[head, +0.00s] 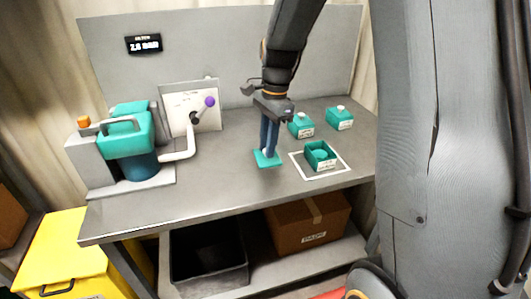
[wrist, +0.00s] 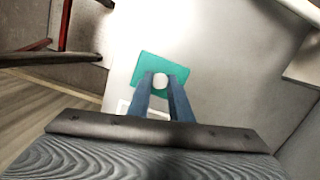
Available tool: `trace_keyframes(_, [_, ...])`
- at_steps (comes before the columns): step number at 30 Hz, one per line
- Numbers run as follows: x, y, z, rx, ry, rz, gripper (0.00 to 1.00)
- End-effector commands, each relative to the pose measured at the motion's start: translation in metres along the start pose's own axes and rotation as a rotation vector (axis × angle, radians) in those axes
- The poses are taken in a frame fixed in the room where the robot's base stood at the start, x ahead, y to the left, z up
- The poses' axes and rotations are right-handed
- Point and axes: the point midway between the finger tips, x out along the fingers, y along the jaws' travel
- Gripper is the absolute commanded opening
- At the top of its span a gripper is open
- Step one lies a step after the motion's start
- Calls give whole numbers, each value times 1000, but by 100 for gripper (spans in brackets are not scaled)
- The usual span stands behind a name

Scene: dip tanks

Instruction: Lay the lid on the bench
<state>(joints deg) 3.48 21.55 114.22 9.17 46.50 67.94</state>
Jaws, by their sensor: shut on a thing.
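The lid is a flat teal plate (head: 268,161) with a pale knob, seen in the head view near the middle of the bench. It also shows in the wrist view (wrist: 178,70), where its white knob sits between the fingertips. My gripper (head: 267,150) points down and is shut on that knob. It shows in the wrist view too (wrist: 161,84). I cannot tell whether the lid touches the bench or is a little above it. An open teal tank (head: 320,157) stands inside a white outline, right of the lid. The bench (head: 230,185) is grey.
Two lidded teal tanks (head: 301,126) (head: 340,118) stand behind the open tank. A teal machine (head: 130,140) with a pipe and a purple-knobbed lever (head: 209,101) fills the bench's left side. The bench is clear between machine and lid. A cardboard box (head: 308,222) and a black bin (head: 208,252) sit below.

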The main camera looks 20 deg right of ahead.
Motion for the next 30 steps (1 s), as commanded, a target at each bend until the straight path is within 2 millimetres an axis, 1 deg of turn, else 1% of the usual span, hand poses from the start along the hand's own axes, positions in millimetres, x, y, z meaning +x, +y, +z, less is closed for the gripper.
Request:
trace_keyframes(1, [7, 1, 0, 0, -1, 4, 0])
trace_keyframes(3, [14, 0, -1, 0, -1, 1, 0])
trace_keyframes(8, [24, 1, -3, 1, -1, 1, 0])
trace_keyframes(13, [47, 1, -6, 0, -1, 4, 0])
trace_keyframes(15, [53, 1, -7, -1, 0, 1, 0])
trace_keyframes(26, [57, 0, -7, -1, 0, 0, 0])
trace_keyframes(27, [57, 0, -7, -1, 0, 0, 22])
trace_keyframes(30, [57, 0, -7, -1, 0, 0, 38])
